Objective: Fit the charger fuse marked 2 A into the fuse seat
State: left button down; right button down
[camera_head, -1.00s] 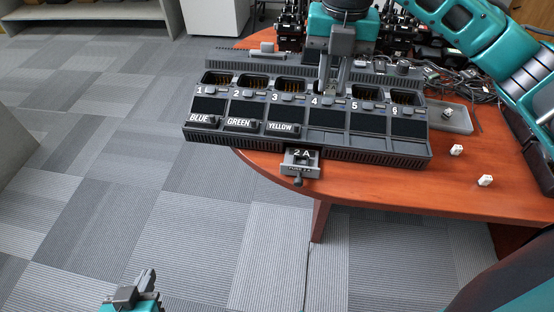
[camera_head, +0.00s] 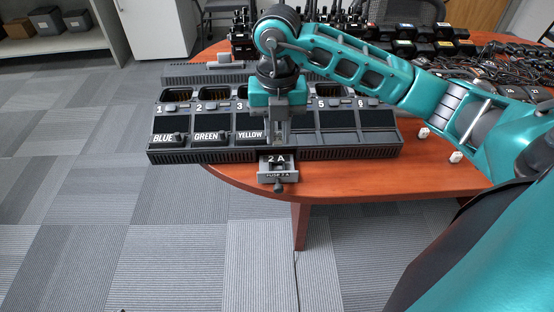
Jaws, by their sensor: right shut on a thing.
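The grey fuse drawer (camera_head: 277,176), marked 2 A, sticks out from the front edge of the black charger (camera_head: 340,153). Its seat is too small to make out. My right gripper (camera_head: 277,140) points down over the charger's front, just above and behind the drawer. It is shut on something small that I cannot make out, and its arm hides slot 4. Two small white pieces, perhaps fuses, lie on the table at right, one farther back (camera_head: 424,132) and one nearer (camera_head: 456,157). Their markings are unreadable. My left gripper is out of view.
The charger has numbered bays with BLUE, GREEN and YELLOW labels at left. It stands on a reddish wooden table (camera_head: 370,180) with a curved front edge. Radios (camera_head: 400,35) and tangled cables (camera_head: 490,70) crowd the back. The tabletop right of the drawer is clear.

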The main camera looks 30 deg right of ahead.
jog(key=shift+f+b, duration=0.45)
jog(key=shift+f, duration=3.3)
jog(key=shift+f, duration=0.1)
jog(key=c, duration=1)
grip_release()
jog(key=shift+c, duration=0.2)
